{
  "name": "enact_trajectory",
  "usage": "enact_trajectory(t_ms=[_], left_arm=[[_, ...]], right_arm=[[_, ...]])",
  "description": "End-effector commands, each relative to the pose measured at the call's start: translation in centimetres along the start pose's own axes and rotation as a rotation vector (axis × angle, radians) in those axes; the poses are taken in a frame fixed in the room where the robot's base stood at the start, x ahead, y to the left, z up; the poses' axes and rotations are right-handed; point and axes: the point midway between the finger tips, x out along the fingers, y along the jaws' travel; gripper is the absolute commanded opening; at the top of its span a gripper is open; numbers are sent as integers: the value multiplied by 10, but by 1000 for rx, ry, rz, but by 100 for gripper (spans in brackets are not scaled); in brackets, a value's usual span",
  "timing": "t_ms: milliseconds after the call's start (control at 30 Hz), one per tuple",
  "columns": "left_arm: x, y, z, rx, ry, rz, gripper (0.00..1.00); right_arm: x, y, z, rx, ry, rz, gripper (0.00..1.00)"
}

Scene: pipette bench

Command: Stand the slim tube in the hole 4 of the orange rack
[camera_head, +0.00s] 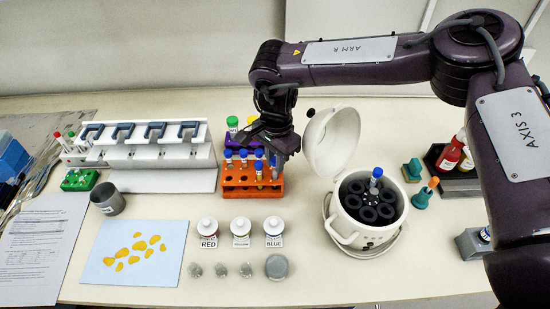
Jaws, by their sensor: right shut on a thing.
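The orange rack (252,192) stands at the middle of the bench, with several blue-capped tubes in its back part. My right gripper (274,150) reaches down over the rack's right side from behind. It is shut on a slim tube (274,172), which shows upright below the fingers at the rack's right end. The fingers and the rack partly hide this tube, and I cannot tell whether its lower end is inside a hole. The hole numbers are too small to read. My left gripper is out of view.
A purple rack with a green-capped tube (232,122) stands behind. The open centrifuge (350,222) with its raised lid (332,140) is close on the right. A white pipette stand (150,175) is on the left. Labelled bottles (241,228) stand in front.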

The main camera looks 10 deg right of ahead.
Motion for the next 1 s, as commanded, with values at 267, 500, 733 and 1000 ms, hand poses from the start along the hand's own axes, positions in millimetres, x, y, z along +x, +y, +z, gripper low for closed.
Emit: enact_trajectory(t_ms=[267,500,733,1000], left_arm=[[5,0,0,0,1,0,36],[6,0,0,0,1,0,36],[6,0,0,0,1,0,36],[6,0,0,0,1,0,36]], right_arm=[[10,0,0,0,0,0,0],[12,0,0,0,0,0,0],[12,0,0,0,0,0,31],[12,0,0,0,0,0,45]])
